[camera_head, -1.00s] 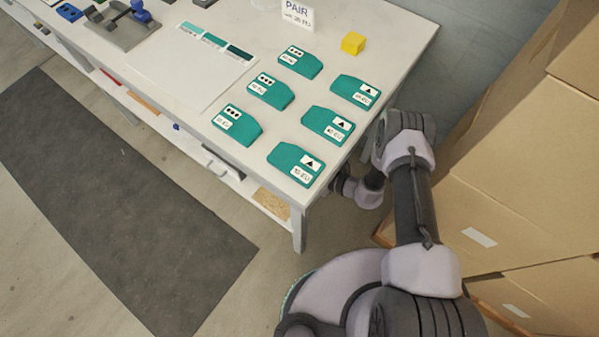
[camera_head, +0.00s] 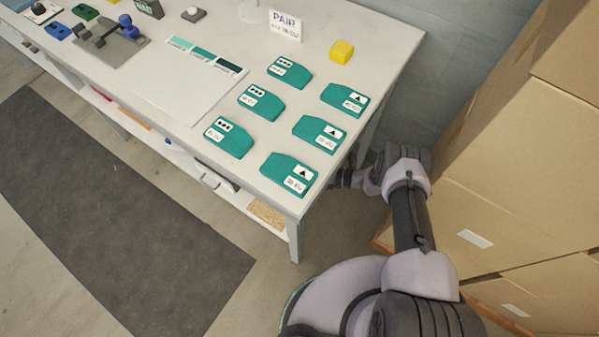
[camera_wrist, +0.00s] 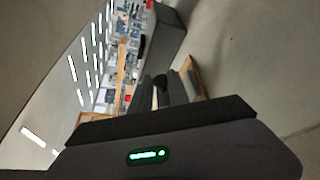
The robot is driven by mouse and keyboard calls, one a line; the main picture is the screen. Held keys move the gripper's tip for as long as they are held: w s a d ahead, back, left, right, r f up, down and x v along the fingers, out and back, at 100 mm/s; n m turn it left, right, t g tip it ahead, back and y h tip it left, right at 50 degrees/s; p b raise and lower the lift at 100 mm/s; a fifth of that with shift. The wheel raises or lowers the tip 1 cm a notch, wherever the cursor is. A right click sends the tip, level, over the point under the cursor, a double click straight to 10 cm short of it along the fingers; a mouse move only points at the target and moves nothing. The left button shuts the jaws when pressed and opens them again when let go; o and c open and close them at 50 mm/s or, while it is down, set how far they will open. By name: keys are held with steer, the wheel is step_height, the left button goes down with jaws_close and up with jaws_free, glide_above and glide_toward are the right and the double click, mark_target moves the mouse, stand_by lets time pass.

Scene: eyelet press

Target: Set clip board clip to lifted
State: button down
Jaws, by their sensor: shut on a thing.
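I cannot pick out the clip board or its clip in either view. My gripper (camera_wrist: 163,86) shows in the wrist view as grey fingers beyond a dark housing with a green light. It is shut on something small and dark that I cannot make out. In the head view my arm reaches down beside the right end of the table (camera_head: 385,42), and the gripper end is hidden low behind the table corner.
Several teal blocks (camera_head: 289,174) with white labels lie on the table, with a yellow cube (camera_head: 341,51) and a PAIR sign (camera_head: 286,25). A blue-handled press (camera_head: 118,40) stands at the far left. Cardboard boxes (camera_head: 500,200) crowd my right. The dark floor mat (camera_head: 110,220) is clear.

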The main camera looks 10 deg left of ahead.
steer(key=shift+w, duration=0.1)
stand_by(0.3)
steer(key=c, duration=1.3)
jaws_free()
steer(key=shift+r, duration=0.1)
